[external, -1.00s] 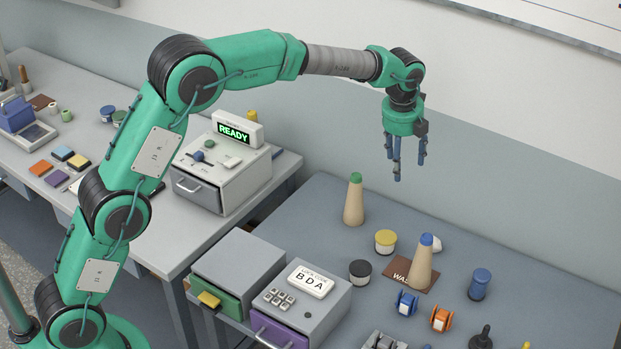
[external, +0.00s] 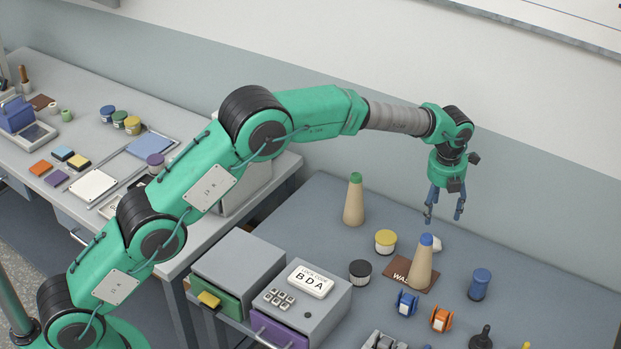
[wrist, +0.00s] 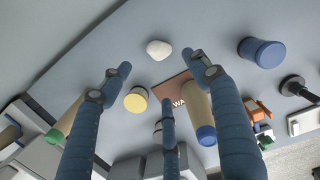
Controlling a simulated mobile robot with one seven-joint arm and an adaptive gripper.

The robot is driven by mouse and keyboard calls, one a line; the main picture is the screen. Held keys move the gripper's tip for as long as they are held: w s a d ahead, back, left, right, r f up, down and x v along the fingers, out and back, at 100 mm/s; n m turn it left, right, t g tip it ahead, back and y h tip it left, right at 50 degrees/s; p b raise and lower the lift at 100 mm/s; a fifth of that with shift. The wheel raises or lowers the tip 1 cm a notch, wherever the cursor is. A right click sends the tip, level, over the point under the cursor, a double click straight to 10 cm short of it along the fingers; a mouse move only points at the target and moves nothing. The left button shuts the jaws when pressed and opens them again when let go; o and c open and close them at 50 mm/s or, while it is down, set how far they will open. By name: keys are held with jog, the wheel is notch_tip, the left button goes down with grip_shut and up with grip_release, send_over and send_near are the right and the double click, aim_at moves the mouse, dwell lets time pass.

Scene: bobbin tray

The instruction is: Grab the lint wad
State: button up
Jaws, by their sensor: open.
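The lint wad is a small off-white lump (external: 436,244) on the grey table, partly hidden behind the blue-tipped cone in the external view. In the wrist view the wad (wrist: 158,49) shows whole, near the top middle, just beyond the fingertips. My gripper (external: 443,219) is open and empty, above the table and over the area of the wad, with its fingers pointing down. In the wrist view its fingers (wrist: 157,66) are spread, and the wad appears between the two outer tips. They do not touch it.
The blue-tipped cone (external: 421,268) stands on a brown mat (external: 398,281) close to the wad. A yellow-lidded pot (external: 385,242), a dark-lidded pot (external: 360,273), a blue cylinder (external: 480,284) and a green-tipped cone (external: 354,202) stand around. The table behind the wad is clear.

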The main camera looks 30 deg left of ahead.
jog(key=shift+f, duration=0.15)
jog(key=b, duration=0.2)
send_over(435, 241)
jog(key=shift+s+d+f, duration=0.1)
jog(key=shift+s+f, duration=0.1)
jog(key=shift+f, duration=1.85)
jog(key=shift+s+f, duration=0.15)
jog(key=shift+f, duration=1.9)
jog(key=shift+f, duration=0.1)
jog(key=shift+w+f+b, duration=0.2)
jog(key=shift+f+b, duration=0.15)
jog(key=shift+f, duration=0.9)
jog(key=shift+w+f+b, duration=0.15)
jog(key=shift+f+b, duration=0.2)
jog(key=shift+f, duration=0.9)
jog(key=shift+c, duration=0.5)
jog(key=c, duration=0.8)
